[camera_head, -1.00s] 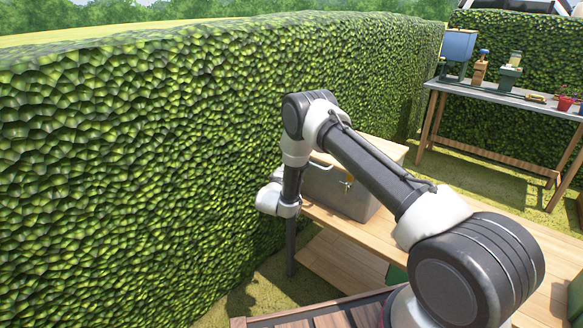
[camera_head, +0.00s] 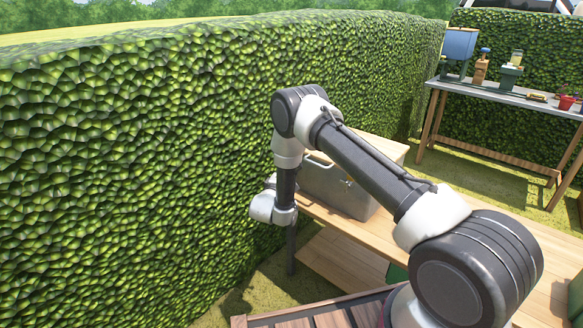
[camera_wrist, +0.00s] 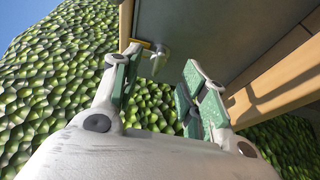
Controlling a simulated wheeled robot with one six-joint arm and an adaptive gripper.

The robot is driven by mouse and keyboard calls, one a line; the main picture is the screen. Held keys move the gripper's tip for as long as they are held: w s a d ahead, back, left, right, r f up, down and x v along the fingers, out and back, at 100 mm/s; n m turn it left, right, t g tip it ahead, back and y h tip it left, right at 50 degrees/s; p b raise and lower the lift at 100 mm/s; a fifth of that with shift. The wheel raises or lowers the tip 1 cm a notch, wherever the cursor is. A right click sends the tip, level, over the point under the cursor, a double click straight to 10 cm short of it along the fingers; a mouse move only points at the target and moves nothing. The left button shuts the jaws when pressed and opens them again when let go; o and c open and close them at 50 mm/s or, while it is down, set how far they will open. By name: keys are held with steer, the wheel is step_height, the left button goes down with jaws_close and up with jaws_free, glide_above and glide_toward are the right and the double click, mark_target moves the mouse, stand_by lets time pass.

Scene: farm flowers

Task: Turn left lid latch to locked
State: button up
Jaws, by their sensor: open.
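A grey box (camera_head: 330,188) with a pale wooden lid (camera_head: 382,148) stands on the wooden bench. In the wrist view, the grey box face (camera_wrist: 205,35) fills the upper middle. A metal latch knob (camera_wrist: 159,60) with a yellowish edge piece beside it lies beyond and between my fingertips; its turn position is unclear. My gripper (camera_wrist: 160,76) is open and empty, its green-padded fingers on either side of the knob in the picture, with no contact visible. The head view does not show the fingers clearly.
The tall hedge (camera_head: 150,160) runs close along the left of my wrist. The bench (camera_head: 345,228) extends right under my arm. A farther table (camera_head: 500,95) holds a blue container, small tools and a red flowerpot. Grass lies between them.

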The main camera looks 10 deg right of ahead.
steer(key=v, duration=0.7)
